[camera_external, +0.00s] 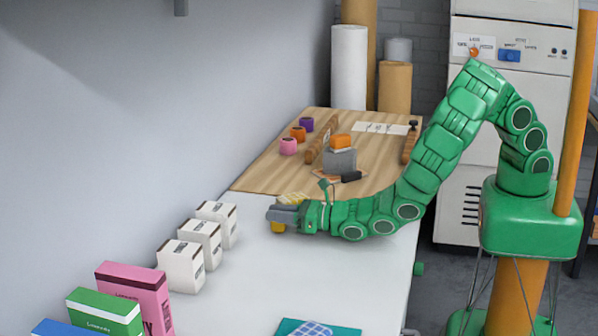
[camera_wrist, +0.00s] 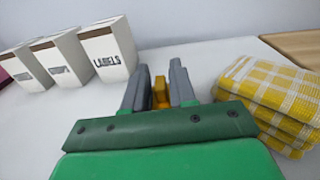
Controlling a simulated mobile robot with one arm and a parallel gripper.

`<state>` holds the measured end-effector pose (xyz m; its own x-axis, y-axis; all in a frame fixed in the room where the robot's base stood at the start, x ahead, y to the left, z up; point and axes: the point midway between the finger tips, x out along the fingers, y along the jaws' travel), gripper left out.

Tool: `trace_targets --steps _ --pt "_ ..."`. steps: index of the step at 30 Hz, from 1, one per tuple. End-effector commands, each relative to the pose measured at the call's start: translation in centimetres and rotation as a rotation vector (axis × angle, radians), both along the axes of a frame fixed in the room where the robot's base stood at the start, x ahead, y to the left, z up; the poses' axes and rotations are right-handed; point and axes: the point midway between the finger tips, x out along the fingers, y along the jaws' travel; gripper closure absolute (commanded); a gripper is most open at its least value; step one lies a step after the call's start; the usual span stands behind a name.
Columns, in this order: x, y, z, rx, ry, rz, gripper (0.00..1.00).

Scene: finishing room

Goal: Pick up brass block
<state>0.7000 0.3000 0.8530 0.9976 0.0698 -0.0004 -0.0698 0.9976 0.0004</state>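The brass block (camera_wrist: 160,92) is a small yellow-gold piece on the white table, between the two grey fingers of my gripper (camera_wrist: 159,88) in the wrist view. The fingers hide part of it. In the external view its gold side (camera_external: 278,227) shows just below my gripper (camera_external: 281,214), which is low over the table and points left. The fingers stand apart with the block between them. I cannot tell whether both press on it.
A folded yellow checked cloth (camera_wrist: 270,95) lies close to the right of my gripper in the wrist view. White boxes (camera_wrist: 108,50) stand along the wall at left. A wooden board (camera_external: 262,180) with tools and small jars lies behind.

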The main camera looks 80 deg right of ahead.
Motion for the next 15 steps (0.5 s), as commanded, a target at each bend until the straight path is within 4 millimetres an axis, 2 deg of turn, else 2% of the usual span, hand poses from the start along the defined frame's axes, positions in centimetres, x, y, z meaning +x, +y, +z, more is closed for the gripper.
trace_targets --steps 1,4,5,15 --pt "-0.01 0.01 -0.01 0.000 0.000 0.000 0.83" --pt "-0.01 0.02 -0.01 0.000 0.000 0.000 0.98" --pt "-0.01 0.02 -0.01 0.000 0.000 0.000 1.00" --pt "-0.01 0.02 0.01 0.000 0.000 0.000 1.00"
